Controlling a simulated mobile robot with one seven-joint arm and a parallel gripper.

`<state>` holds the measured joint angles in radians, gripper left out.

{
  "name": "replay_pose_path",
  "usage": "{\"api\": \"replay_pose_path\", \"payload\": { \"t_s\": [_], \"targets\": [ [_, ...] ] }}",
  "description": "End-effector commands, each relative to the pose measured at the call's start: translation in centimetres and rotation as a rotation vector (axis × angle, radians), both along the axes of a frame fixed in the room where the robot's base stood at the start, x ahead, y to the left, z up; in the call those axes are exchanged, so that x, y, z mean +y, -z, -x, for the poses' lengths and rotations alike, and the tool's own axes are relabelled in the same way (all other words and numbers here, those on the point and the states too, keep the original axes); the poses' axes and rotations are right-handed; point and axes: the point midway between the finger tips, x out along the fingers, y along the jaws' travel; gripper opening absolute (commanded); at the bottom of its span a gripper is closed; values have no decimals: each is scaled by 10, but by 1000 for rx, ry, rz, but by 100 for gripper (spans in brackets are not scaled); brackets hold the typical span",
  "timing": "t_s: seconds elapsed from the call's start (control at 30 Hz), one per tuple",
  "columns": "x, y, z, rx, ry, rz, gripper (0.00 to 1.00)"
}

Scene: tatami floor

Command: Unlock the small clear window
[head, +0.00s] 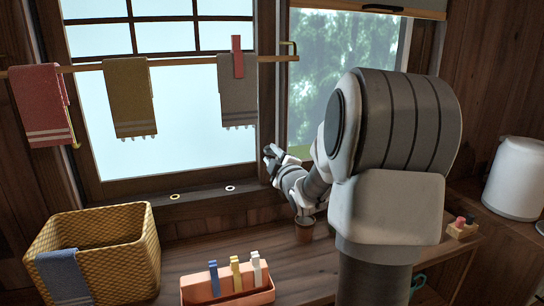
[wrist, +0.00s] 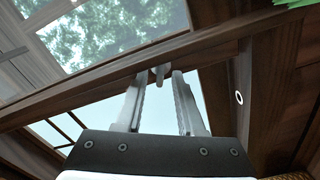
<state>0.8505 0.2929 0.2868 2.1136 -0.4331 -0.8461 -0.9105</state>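The small clear window (head: 345,50), with trees showing through, stands right of the larger pale pane in the head view; my arm covers much of it. Its glass (wrist: 115,35) fills the upper left of the wrist view. A small grey metal latch knob (wrist: 158,73) sticks out from the wooden window frame there. My gripper (head: 272,158) is at the post between the two windows in the head view. In the wrist view its two fingers (wrist: 159,82) are apart, with the knob between their tips. Whether either finger touches it I cannot tell.
A rod (head: 180,62) with hanging towels crosses the larger window, left of my gripper. A white canister (head: 517,178) stands far right.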

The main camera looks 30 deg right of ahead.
Motion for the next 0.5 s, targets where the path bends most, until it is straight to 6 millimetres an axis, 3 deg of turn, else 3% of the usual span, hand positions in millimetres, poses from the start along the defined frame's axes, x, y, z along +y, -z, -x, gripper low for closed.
{"api": "replay_pose_path", "payload": {
  "t_s": [0.03,0.2,0.5],
  "targets": [
    [0,0,0,0,0,0,27],
    [0,0,0,0,0,0,0],
    [0,0,0,0,0,-1,0]
  ]
}}
